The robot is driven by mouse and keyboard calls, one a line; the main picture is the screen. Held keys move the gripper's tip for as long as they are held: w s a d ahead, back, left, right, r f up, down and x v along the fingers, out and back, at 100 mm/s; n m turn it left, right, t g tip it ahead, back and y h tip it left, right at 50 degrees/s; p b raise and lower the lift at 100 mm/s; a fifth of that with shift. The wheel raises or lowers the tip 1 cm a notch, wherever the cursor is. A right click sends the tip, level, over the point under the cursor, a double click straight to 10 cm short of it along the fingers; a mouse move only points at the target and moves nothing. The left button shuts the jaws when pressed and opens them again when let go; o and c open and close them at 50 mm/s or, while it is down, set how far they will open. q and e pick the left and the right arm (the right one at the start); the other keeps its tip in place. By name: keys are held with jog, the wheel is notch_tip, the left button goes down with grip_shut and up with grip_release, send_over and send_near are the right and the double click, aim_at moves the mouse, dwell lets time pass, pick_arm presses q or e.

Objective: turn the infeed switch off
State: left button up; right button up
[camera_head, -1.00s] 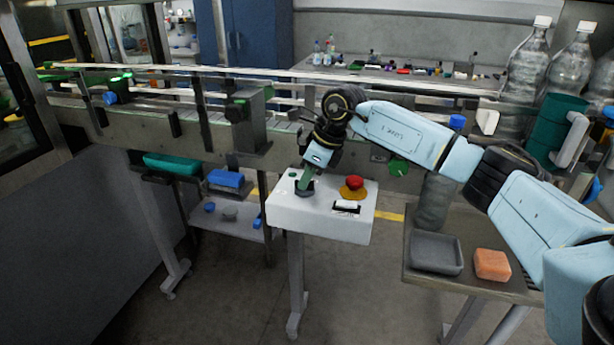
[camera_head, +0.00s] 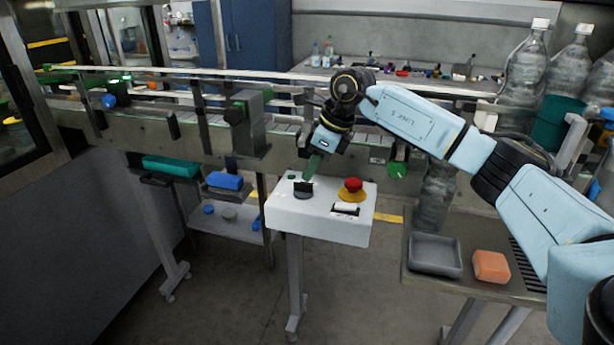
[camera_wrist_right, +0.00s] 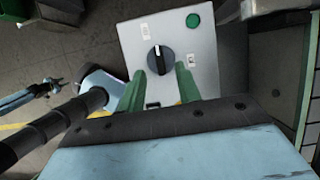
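A black rotary switch knob (camera_head: 303,189) with a white pointer line sits on a white control box on a stand. In the right wrist view the knob (camera_wrist_right: 160,59) shows just beyond my fingertips, its white line toward the top of the picture. My right gripper (camera_head: 311,170) points down at the knob from slightly above it. Its two green fingers (camera_wrist_right: 161,72) are apart with nothing between them, and they look clear of the knob. A label by the knob is too small to read. My left gripper is not in view.
The box also carries a red mushroom button (camera_head: 352,186) on a yellow base, a white labelled part (camera_head: 345,209) and a green button (camera_wrist_right: 193,20). The conveyor (camera_head: 200,130) runs close behind. A side table holds a grey tray (camera_head: 435,254) and an orange block (camera_head: 491,266).

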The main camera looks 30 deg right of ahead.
jog(key=v, duration=0.9)
